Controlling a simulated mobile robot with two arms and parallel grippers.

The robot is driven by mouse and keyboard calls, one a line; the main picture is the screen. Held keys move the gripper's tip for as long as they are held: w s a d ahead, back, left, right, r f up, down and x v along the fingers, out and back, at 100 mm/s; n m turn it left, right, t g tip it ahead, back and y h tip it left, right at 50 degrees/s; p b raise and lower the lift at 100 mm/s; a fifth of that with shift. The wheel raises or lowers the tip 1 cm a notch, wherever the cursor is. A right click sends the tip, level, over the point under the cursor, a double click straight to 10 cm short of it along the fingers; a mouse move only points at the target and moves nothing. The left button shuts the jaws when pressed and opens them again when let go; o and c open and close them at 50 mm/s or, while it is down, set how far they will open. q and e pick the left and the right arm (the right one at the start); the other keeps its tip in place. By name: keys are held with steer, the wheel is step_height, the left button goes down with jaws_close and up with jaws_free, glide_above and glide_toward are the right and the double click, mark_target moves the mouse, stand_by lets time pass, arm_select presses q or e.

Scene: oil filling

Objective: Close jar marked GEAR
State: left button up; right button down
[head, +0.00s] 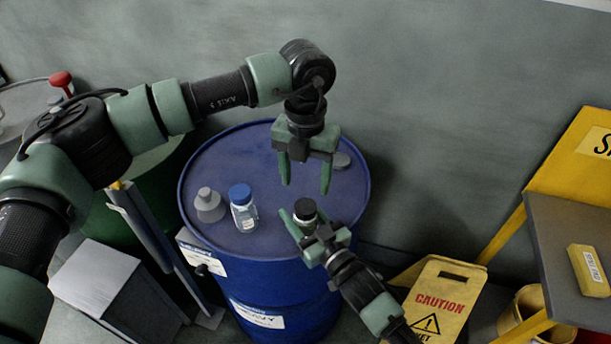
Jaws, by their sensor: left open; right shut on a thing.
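A small clear jar with a black cap (305,208) is upright at the right front of the blue drum top. My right gripper (312,222) is shut on this jar, coming from the lower right and hiding its lower part. I cannot read a GEAR mark on it. My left gripper (305,181) is open and empty, pointing down just above and behind the black cap, apart from it. Another clear jar with a blue cap (241,194) stands to the left on the drum, with a pale label.
The blue drum (262,265) bears a grey stepped piece (208,206) at its left and a grey disc (341,160) behind my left gripper. A yellow caution sign (440,300) and a yellow-framed shelf (570,245) stand right. The drum top's back left is clear.

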mark_target(306, 205)
stand_by(0.3)
arm_select(q)
steer(key=shift+f, duration=4)
jaws_close()
steer(key=m, duration=1.4)
steer(key=shift+o, duration=0.3)
jaws_free()
